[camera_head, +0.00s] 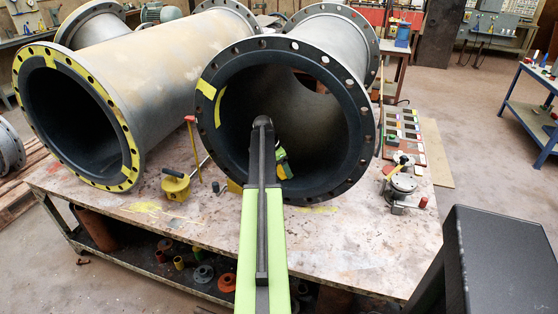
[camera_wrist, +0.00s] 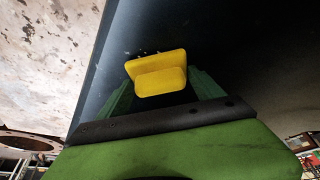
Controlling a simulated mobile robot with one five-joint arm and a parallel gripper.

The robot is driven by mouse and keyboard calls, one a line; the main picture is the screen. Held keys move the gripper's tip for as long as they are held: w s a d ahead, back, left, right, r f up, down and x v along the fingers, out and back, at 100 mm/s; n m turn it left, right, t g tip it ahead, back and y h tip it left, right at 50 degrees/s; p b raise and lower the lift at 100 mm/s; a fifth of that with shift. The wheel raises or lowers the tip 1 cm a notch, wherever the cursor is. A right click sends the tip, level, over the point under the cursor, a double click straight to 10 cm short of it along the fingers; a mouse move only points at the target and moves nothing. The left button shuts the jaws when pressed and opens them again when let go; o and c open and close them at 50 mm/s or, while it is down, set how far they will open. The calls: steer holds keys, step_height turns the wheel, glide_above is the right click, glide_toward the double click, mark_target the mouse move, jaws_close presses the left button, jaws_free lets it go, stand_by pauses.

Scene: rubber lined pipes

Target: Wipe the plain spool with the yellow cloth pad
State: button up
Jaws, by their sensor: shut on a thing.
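The plain spool (camera_head: 352,132) is the right-hand large pipe on the table, with a dark flange, a yellow mark at its upper left and a black-lined bore facing me. My arm reaches into the mouth of this bore. My gripper (camera_head: 283,163) is just inside and is shut on the yellow cloth pad (camera_wrist: 158,74). In the wrist view the pad sits between the green fingertips, in front of the dark lining (camera_wrist: 220,50). Small pale specks show at the pad's far edge. I cannot tell whether the pad touches the lining. In the head view my arm hides most of the pad.
A second spool (camera_head: 128,152) with a yellow-painted flange lies to the left. On the worktable (camera_head: 245,228) stand a yellow tool (camera_head: 176,184) and a metal fixture (camera_head: 403,182). A tray of coloured samples (camera_head: 405,135) is at the right. The table's front middle is clear.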

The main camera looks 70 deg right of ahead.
mark_target(281, 177)
steer(key=shift+w+d, duration=0.1)
steer(key=shift+d, duration=1.4)
steer(key=shift+a, duration=0.85)
steer(key=shift+s+a, duration=0.2)
steer(key=shift+a, duration=2.75)
steer(key=shift+a+r+p, duration=0.15)
steer(key=shift+r+p, duration=0.1)
steer(key=shift+p, duration=0.05)
step_height(281, 177, up, 7)
steer(key=p, duration=0.7)
steer(key=shift+s, duration=0.15)
step_height(281, 177, down, 6)
steer(key=b, duration=0.6)
